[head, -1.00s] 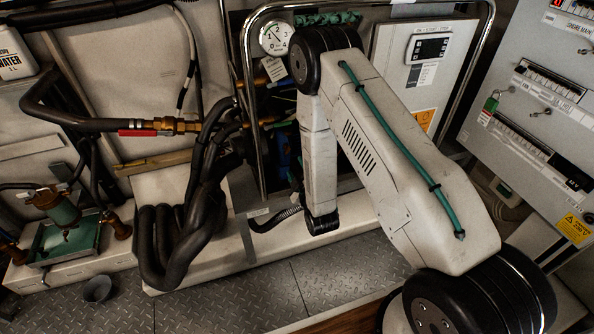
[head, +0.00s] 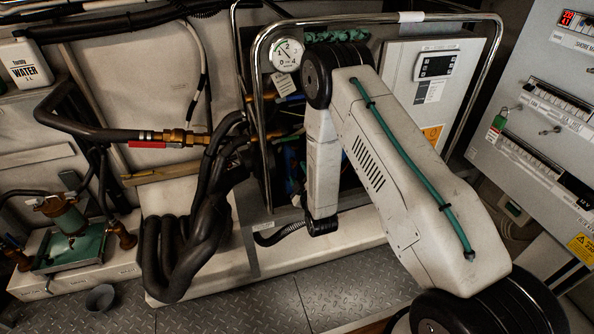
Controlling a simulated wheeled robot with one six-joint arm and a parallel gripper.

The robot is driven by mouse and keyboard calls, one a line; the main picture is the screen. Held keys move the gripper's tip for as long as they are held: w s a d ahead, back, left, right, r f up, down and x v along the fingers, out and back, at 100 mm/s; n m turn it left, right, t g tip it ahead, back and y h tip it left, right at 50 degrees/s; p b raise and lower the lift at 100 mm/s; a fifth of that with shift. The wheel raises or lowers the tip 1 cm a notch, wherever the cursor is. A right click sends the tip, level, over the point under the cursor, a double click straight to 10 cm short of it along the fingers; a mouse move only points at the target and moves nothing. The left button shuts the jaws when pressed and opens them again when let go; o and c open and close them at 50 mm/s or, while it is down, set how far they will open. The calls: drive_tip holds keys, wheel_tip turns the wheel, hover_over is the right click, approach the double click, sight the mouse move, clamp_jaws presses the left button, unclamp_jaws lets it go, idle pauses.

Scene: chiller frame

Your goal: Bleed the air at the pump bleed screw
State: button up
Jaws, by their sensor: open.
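My arm crosses the middle of the head view, with its forearm (head: 323,170) hanging down in front of the chiller frame (head: 262,60). My gripper cannot be made out; the forearm's dark lower end (head: 322,226) shows, but no fingers. Inside the frame, blue parts (head: 291,160) and brass fittings (head: 286,88) show in shadow beside the forearm. I cannot tell which part is the pump, and no bleed screw can be made out. A round white gauge (head: 287,54) hangs at the top of the frame. My arm hides part of the frame's inside.
Thick black hoses (head: 175,240) bundle left of the frame. A red-handled brass valve (head: 150,142) sits on a pipe. A green-lidded unit (head: 72,250) and a dark cup (head: 100,298) are lower left. Electrical panels (head: 540,120) stand at right. Bare floor plate (head: 235,308) shows below.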

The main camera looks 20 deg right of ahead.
sight(295, 166)
drive_tip(key=shift+w, duration=1.8)
drive_tip(key=c, duration=1)
drive_tip(key=shift+m, duration=0.3)
drive_tip(key=m, duration=0.5)
drive_tip(key=shift+m, duration=0.3)
drive_tip(key=m, duration=0.5)
drive_tip(key=shift+o, duration=0.2)
drive_tip(key=shift+m, duration=0.3)
